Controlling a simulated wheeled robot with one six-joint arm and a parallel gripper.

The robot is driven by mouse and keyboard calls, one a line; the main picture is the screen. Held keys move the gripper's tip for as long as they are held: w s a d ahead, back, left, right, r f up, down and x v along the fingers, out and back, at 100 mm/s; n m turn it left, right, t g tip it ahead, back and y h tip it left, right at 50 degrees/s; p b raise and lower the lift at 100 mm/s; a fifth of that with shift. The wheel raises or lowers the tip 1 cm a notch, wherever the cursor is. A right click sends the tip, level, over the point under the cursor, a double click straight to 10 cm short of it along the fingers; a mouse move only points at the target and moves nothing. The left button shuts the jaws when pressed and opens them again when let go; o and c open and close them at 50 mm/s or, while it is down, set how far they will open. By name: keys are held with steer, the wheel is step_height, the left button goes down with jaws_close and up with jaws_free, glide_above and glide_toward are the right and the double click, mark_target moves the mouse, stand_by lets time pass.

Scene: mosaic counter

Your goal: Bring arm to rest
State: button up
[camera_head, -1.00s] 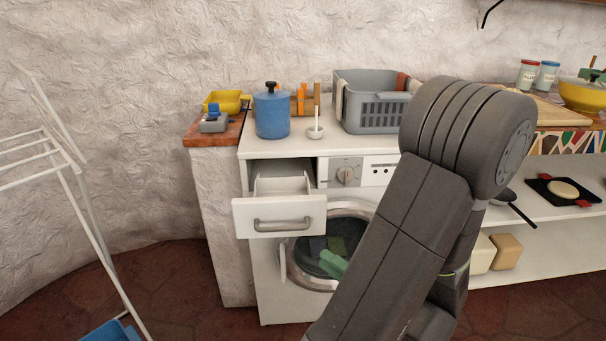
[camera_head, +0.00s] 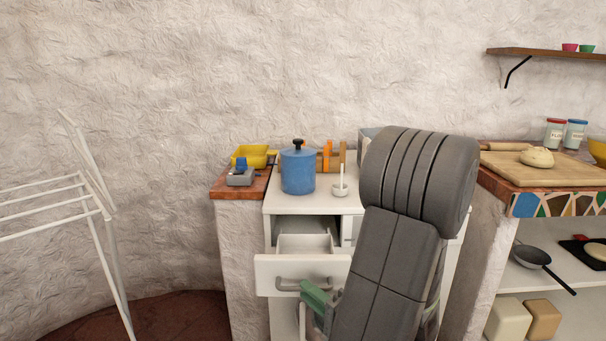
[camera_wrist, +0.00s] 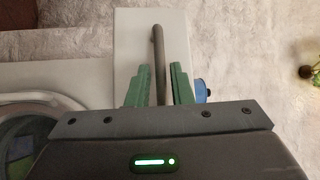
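My gripper (camera_wrist: 160,80) has two green fingers standing apart, with a grey drawer handle (camera_wrist: 157,60) showing in the gap between them in the wrist view. Gaps show beside the handle, and I cannot tell how deep it sits between the fingers. In the head view my gripper (camera_head: 315,297) is low, at the right end of the handle (camera_head: 300,285), partly hidden by my arm (camera_head: 405,235). The white drawer (camera_head: 275,268) of the washing machine is pulled open. My arm is bent and covers the right part of the machine.
A white drying rack (camera_head: 95,215) is at the left. A shelf unit with a wooden board (camera_head: 515,170) is at the right. The washer's round door (camera_wrist: 25,125) shows lower left in the wrist view.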

steer(key=shift+x, duration=1.05)
